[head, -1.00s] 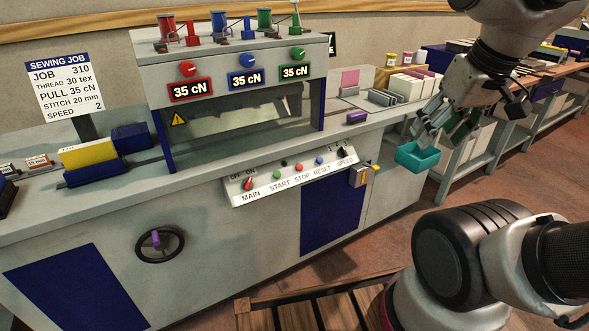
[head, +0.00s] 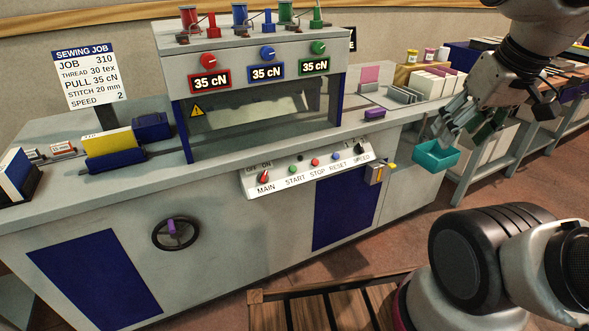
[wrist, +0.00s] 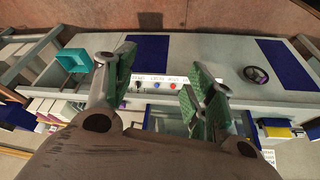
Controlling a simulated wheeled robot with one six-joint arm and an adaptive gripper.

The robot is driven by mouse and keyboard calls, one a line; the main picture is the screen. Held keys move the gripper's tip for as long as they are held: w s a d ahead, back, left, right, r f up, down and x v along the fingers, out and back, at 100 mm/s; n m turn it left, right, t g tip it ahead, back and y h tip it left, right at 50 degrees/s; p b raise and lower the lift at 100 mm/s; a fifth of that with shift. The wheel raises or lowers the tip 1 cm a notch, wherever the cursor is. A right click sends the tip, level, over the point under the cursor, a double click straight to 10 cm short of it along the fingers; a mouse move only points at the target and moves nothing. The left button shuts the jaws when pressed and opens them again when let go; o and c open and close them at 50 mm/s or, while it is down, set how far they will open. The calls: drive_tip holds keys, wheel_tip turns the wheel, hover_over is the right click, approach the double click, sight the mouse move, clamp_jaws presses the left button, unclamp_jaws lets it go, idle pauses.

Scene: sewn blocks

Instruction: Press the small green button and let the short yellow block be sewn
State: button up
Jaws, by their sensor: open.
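The small green START button (head: 291,169) sits on the white control panel (head: 250,189), between the red MAIN knob (head: 264,177) and the red STOP button (head: 315,162). The yellow block (head: 112,142) stands in a blue holder (head: 117,162) left of the sewing machine (head: 180,130). My gripper (head: 462,122) is open and empty, right of the panel and above the teal bin (head: 438,158). In the wrist view my gripper (wrist: 158,76) spreads its fingers with the panel showing between them; I cannot make out the green button there.
A brass-coloured box (head: 377,174) juts out at the panel's right end. A handwheel (head: 175,233) is on the machine's front. A purple block (head: 375,113) lies on the right table. A wooden slatted surface (head: 345,300) is low in front.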

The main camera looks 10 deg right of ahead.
clamp_jaws()
idle(0.3)
idle(1.2)
